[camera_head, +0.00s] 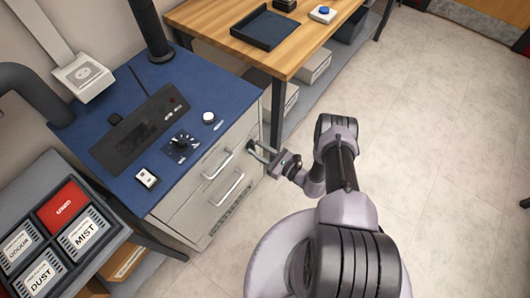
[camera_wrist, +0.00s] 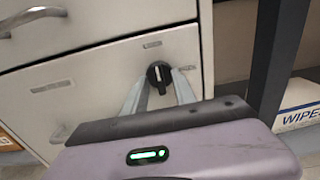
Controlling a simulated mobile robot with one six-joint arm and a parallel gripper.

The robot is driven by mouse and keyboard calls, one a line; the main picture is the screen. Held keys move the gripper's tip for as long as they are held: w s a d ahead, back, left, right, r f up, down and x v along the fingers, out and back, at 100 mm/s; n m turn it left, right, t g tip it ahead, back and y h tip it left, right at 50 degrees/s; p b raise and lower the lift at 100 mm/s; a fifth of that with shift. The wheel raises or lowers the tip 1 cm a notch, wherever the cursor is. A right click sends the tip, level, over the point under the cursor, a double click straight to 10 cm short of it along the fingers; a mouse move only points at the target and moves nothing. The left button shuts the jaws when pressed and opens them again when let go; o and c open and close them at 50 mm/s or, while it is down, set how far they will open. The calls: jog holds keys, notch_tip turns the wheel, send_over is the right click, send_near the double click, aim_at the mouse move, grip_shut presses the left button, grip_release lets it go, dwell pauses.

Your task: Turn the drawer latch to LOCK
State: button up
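The drawer latch (camera_wrist: 159,75) is a small round black knob with a white line on the grey-white drawer front (camera_wrist: 90,95), seen in the wrist view. The line points roughly upright, toward a small label (camera_wrist: 152,44) above the knob; its lettering is too small to read. Another small label (camera_wrist: 186,68) lies right of the knob. My gripper (camera_wrist: 160,84) is open, with one finger on each side of the latch and no clear contact. In the head view my gripper (camera_head: 259,153) is at the upper right of the drawer cabinet; the latch is hard to make out there.
Drawer handles (camera_head: 222,188) stick out left of my gripper. The blue-topped cabinet (camera_head: 100,130) carries a control panel, dial and buttons. A wooden table (camera_head: 215,20) stands behind, its dark leg (camera_wrist: 275,65) close right of the drawer.

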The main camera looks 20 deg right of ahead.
jog(key=p+v, duration=0.3)
jog(key=v, duration=1.4)
jog(key=shift+s+d+p, duration=0.15)
jog(key=shift+p, duration=0.2)
